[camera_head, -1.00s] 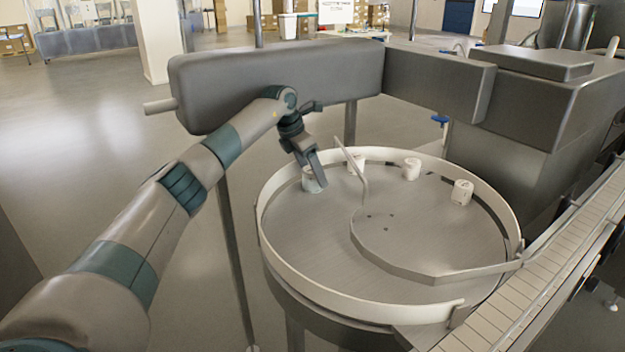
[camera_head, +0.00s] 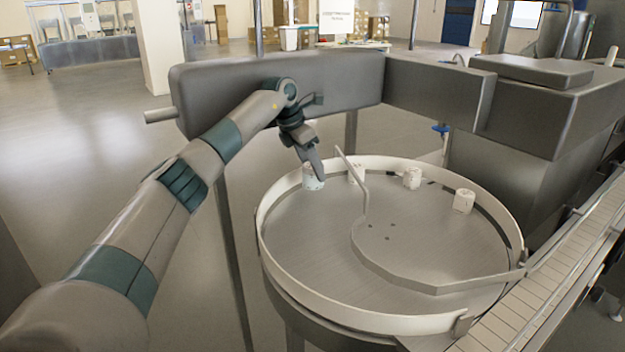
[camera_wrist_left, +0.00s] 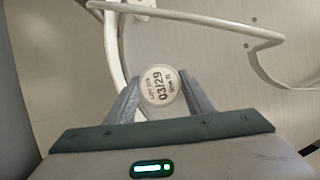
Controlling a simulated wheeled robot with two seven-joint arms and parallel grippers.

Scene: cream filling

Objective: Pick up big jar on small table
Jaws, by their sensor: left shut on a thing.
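My left gripper (camera_head: 312,164) reaches down at the far left edge of the round table (camera_head: 310,245). It is shut on a white jar (camera_head: 313,182), whose label faces partly outward. In the left wrist view the jar's round lid (camera_wrist_left: 160,82), printed with a date, sits between the two fingers (camera_wrist_left: 160,100). I cannot tell whether the jar still touches the table. My right gripper is not in view.
A raised rim (camera_head: 270,195) rings the table. A bent metal guide rail (camera_head: 400,280) crosses it beside the jars. A large grey machine housing (camera_head: 280,85) stands behind. A conveyor (camera_head: 575,245) runs along the right. The table's front left surface is clear.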

